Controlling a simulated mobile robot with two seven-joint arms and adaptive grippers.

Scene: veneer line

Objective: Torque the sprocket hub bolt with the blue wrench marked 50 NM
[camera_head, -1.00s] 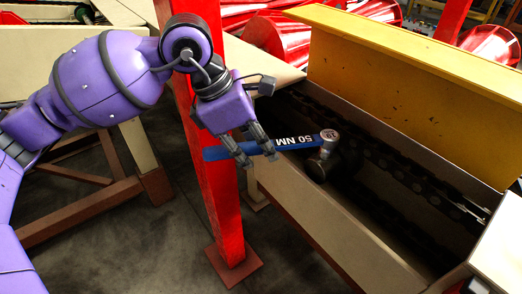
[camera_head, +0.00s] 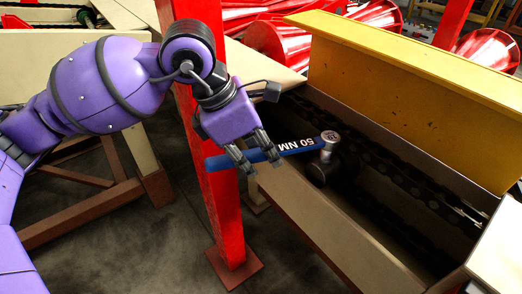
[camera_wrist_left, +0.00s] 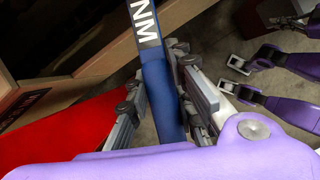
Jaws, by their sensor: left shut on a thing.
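The blue wrench (camera_head: 297,146), marked 50 NM in white, reaches from the red post to the chain trough. Its silver head (camera_head: 330,138) has a socket pointing down onto the dark sprocket hub (camera_head: 319,173); the bolt itself is hidden under it. My left gripper (camera_head: 261,156) is shut on the wrench's handle, left of the marking. In the left wrist view the blue handle (camera_wrist_left: 160,90) runs between the gripper's grey finger pads (camera_wrist_left: 165,95), with part of the white marking showing above.
A red post (camera_head: 224,210) stands just behind the handle's free end. The cream trough wall (camera_head: 300,215) runs below the wrench. A yellow guard (camera_head: 400,75) rises behind the dark chain (camera_head: 400,178). Red rollers (camera_head: 270,40) lie at the back.

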